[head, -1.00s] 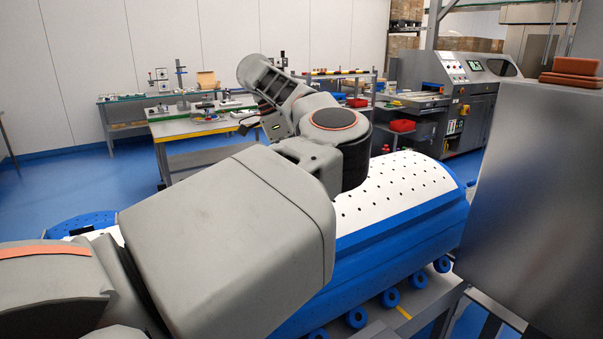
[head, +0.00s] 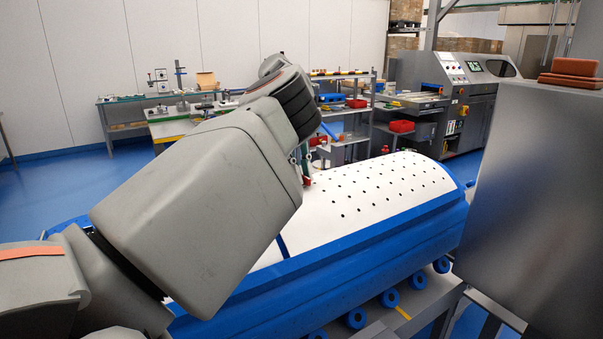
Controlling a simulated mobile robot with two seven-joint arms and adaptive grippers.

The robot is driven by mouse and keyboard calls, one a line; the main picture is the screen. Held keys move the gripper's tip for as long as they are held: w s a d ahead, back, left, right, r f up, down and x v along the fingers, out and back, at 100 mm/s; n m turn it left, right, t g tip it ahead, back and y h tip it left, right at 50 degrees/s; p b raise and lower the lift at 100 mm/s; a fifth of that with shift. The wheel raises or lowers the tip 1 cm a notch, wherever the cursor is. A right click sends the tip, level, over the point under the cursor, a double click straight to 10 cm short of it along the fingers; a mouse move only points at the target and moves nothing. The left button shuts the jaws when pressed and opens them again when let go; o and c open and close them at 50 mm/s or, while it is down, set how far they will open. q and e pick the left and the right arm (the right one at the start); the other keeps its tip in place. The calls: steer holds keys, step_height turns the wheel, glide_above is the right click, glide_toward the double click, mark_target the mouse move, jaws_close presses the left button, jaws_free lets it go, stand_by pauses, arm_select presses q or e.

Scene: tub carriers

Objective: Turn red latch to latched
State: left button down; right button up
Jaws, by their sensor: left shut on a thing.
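The tub carrier (head: 380,215) is a long blue body with a white, perforated rounded top, lying across the middle of the head view. A small red piece, apparently the red latch (head: 308,181), shows at the far side of the white top, just right of my forearm. My left gripper (head: 305,170) reaches down there and is shut on it. Only a sliver of the gripper shows; my large grey arm links hide the rest and the carrier's left part. The latch's angle cannot be made out. My right gripper is not in view.
A grey metal cabinet (head: 545,190) with brown-red blocks (head: 572,80) on top stands close at the right. Blue rollers (head: 389,298) line the carrier's near lower edge. Workbenches, a shelf rack and a grey machine (head: 460,95) stand behind. Blue floor is open at the left.

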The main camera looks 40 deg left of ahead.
arm_select(q)
steer(key=shift+m, duration=0.6)
steer(key=c, duration=2.1)
jaws_free()
